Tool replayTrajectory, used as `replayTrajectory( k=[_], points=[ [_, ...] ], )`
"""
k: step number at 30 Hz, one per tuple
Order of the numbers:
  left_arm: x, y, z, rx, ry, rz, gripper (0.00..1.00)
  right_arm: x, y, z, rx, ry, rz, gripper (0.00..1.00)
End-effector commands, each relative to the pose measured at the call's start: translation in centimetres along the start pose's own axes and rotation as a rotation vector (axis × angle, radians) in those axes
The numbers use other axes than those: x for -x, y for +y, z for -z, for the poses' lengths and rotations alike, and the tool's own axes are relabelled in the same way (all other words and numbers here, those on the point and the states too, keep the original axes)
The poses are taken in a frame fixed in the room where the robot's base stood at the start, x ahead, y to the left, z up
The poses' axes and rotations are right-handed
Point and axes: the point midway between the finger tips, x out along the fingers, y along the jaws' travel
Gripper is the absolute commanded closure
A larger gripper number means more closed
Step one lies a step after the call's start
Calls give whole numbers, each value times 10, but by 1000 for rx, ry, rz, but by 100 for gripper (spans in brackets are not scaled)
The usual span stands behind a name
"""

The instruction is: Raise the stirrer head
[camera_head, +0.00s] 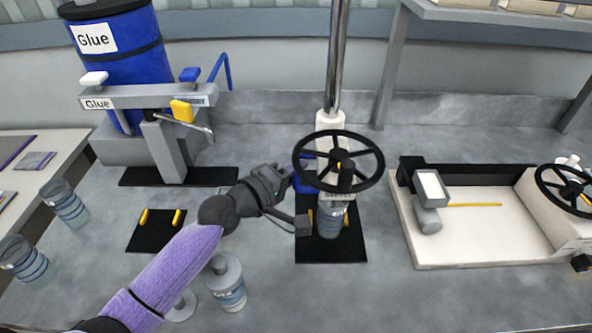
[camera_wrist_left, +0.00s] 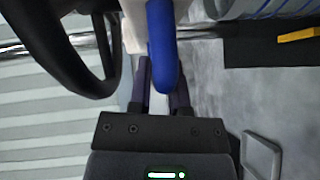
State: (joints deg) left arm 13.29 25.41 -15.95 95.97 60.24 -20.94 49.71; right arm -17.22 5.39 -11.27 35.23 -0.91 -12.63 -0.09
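The stirrer stands in the middle of the head view, with a shiny upright post (camera_head: 337,60) and a black handwheel (camera_head: 338,133) in front of it. Its labelled head (camera_head: 337,195) sits low, right over a clear jar (camera_head: 330,222) on a black mat (camera_head: 345,252). A blue handle (camera_head: 304,186) sticks out at the head's left side. My left gripper (camera_head: 290,183) reaches it from the left. In the left wrist view its two dark fingers stand close on either side of the blue handle (camera_wrist_left: 162,45); the contact faces are partly hidden. My right gripper is out of view.
A glue press (camera_head: 150,97) with a blue drum (camera_head: 125,60) stands at the left. A white-bedded machine (camera_head: 480,225) with another handwheel is at the right.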

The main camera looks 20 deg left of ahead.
Motion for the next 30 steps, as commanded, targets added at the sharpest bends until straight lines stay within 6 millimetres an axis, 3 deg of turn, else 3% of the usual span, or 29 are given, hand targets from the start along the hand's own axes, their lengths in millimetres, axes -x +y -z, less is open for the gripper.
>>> replayTrajectory(
  k=[1,3,30],
  points=[
    [0,0,0,0,0,0,89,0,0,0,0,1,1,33],
    [0,0,0,0,0,0,100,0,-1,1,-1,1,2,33],
    [0,-1,0,0,0,2,100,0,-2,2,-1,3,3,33]
  ],
)
